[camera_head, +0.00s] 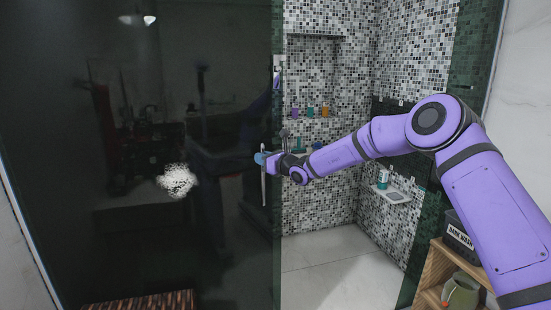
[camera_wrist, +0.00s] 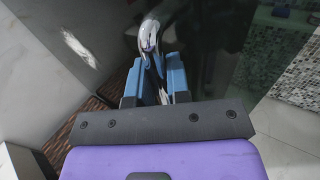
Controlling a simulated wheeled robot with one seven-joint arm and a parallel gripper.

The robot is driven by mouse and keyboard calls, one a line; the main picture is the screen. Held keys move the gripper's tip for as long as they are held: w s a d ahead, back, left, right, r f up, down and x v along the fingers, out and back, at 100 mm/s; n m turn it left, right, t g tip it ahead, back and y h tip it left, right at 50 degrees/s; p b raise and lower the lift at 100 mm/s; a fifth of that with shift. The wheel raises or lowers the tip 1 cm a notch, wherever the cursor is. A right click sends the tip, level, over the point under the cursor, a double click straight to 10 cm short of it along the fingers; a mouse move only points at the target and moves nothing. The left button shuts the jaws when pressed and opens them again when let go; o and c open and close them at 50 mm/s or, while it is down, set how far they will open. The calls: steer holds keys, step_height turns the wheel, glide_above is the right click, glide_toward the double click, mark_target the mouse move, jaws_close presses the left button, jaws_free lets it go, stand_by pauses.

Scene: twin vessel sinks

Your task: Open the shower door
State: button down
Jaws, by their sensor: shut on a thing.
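The shower door (camera_head: 200,240) is a dark, reflective glass panel filling the left half of the head view. A slim vertical metal handle (camera_head: 263,188) is on it near its right edge. To the right of that edge, the tiled shower inside shows clearly through an opening. My gripper (camera_head: 261,158), with blue fingers, is at the upper part of the handle. In the wrist view, my gripper (camera_wrist: 157,80) is shut on the shiny handle (camera_wrist: 150,35), which rises between the fingers. The fingers hide part of the handle.
The shower holds small bottles on a ledge (camera_head: 310,116) and a white soap shelf (camera_head: 391,194). A wooden shelf unit (camera_head: 430,275) with a dark box (camera_head: 458,235) and a green jug (camera_head: 460,291) stands at the lower right, near my arm. The shower floor (camera_head: 330,265) looks clear.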

steer(key=shift+s+a+f, duration=0.1)
steer(key=shift+s+a, duration=0.1)
steer(key=shift+a, duration=0.2)
steer(key=c, duration=1.1)
jaws_free()
steer(key=shift+d, duration=0.1)
steer(key=v, duration=1)
steer(key=shift+s+d, duration=0.2)
steer(key=shift+s, duration=0.05)
